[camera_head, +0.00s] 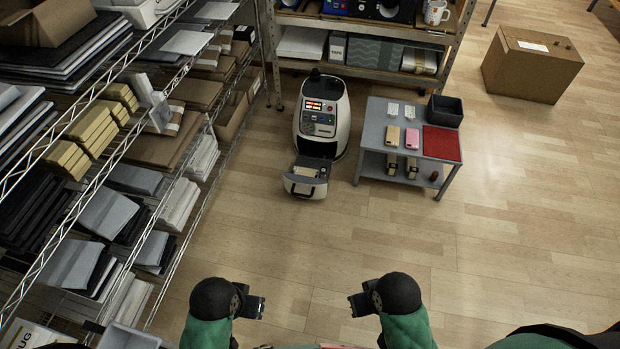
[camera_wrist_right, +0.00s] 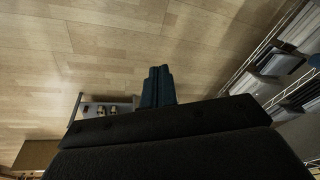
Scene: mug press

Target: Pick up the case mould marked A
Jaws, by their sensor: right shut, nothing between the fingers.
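A small grey two-level table (camera_head: 369,137) stands on the floor ahead, far from both grippers. My right gripper (camera_head: 354,305) is shut and empty over bare floor. My left gripper (camera_head: 261,307) is also over bare floor; its finger gap is unclear.
The tabletop also holds white pieces (camera_head: 409,111), a dark bin (camera_head: 444,111) and a red mat (camera_head: 441,143). A white and black machine (camera_head: 321,120) stands left of the table. Wire shelving (camera_head: 150,190) lines the left. A cardboard box (camera_head: 531,65) is at right. Floor between is clear.

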